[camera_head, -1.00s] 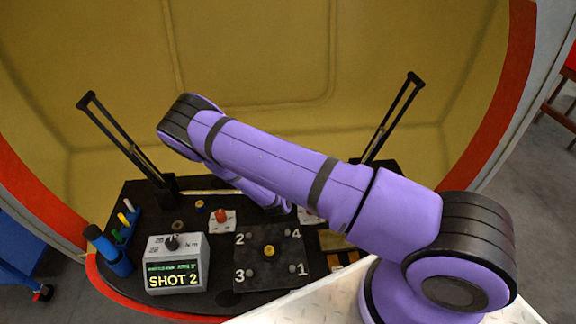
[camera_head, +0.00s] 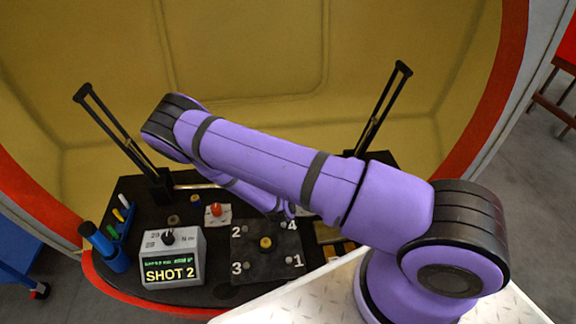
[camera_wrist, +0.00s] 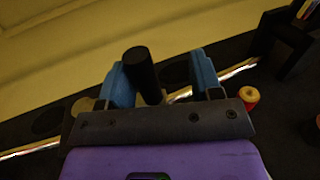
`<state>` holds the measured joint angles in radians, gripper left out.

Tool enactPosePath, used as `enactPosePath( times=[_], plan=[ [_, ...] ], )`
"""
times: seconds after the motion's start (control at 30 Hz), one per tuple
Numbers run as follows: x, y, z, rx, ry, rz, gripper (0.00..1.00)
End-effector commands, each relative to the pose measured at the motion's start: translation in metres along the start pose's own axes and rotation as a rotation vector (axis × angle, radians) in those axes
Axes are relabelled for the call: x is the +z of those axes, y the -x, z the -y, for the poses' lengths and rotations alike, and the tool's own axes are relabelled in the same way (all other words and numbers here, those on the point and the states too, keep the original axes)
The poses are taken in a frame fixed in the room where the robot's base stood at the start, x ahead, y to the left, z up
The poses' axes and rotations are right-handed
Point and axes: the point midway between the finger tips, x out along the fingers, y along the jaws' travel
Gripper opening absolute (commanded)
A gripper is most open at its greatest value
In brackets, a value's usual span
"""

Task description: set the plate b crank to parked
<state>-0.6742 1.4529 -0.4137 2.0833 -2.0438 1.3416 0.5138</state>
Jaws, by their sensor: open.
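In the wrist view my gripper (camera_wrist: 162,80) is open, with its two blue fingers apart. A black upright cylinder (camera_wrist: 140,72), which looks like a handle, stands between the fingers, nearer the left one. I cannot tell whether it touches them or whether it is the plate b crank. In the head view my arm hides the gripper and most of what lies under it. A pale plate (camera_head: 217,218) with a red knob (camera_head: 215,209) lies left of the arm. No plate letter or parked mark is legible.
A grey box reading SHOT 2 (camera_head: 172,272) stands at the front left, beside a dark block numbered 1 to 3 and beyond (camera_head: 266,268). Black posts (camera_head: 115,135) and (camera_head: 385,110) rise left and right. A red-and-yellow knob (camera_wrist: 250,98) is right of my gripper.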

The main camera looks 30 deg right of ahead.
Motion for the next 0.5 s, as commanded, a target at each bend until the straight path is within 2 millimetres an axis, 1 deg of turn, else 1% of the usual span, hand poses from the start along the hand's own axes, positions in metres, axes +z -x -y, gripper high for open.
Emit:
enactPosePath(
  times=[0.03,0.2,0.23,0.4,0.5],
  plan=[
    [-0.001,0.003,0.006,-0.007,0.005,-0.002,0.51],
    [-0.001,0.011,0.014,-0.01,0.007,-0.002,0.51],
    [-0.001,0.012,0.015,-0.011,0.007,-0.002,0.52],
    [0.0,0.018,0.022,-0.015,0.01,-0.002,0.69],
    [0.0,0.019,0.023,-0.016,0.01,-0.002,0.74]
  ],
)
